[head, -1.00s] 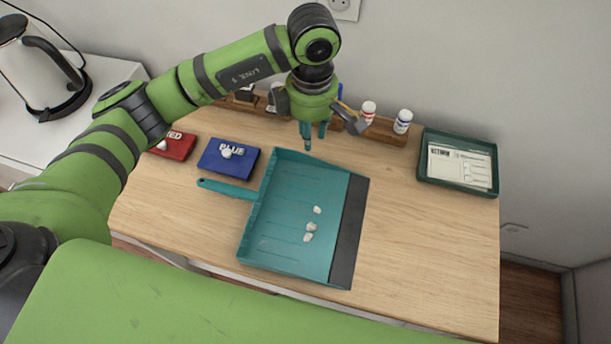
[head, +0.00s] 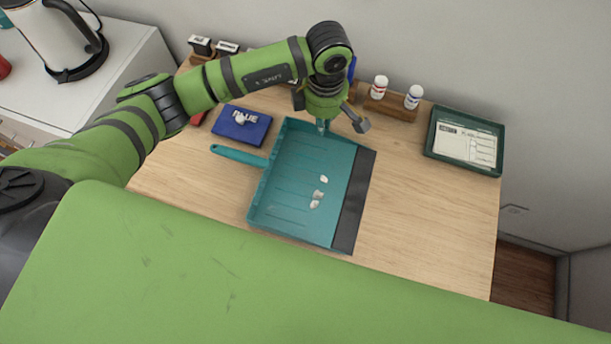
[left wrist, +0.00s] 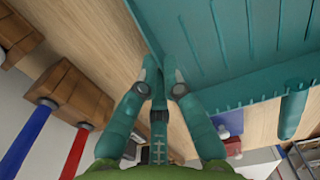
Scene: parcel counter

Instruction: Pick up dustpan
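The teal dustpan (head: 300,200) lies flat on the wooden counter, its handle (head: 238,154) pointing left and its dark lip on the right. Several small white crumpled bits (head: 317,194) lie in it. My left gripper (head: 323,127) is at the dustpan's far wall, away from the handle. In the left wrist view, the fingertips (left wrist: 160,68) are close together with the wall of the dustpan (left wrist: 225,45) running in between them; they look shut on it, though the contact is partly hidden. My right gripper is not in view.
A green paper tray (head: 464,140) is at right. Counter right of the dustpan is clear.

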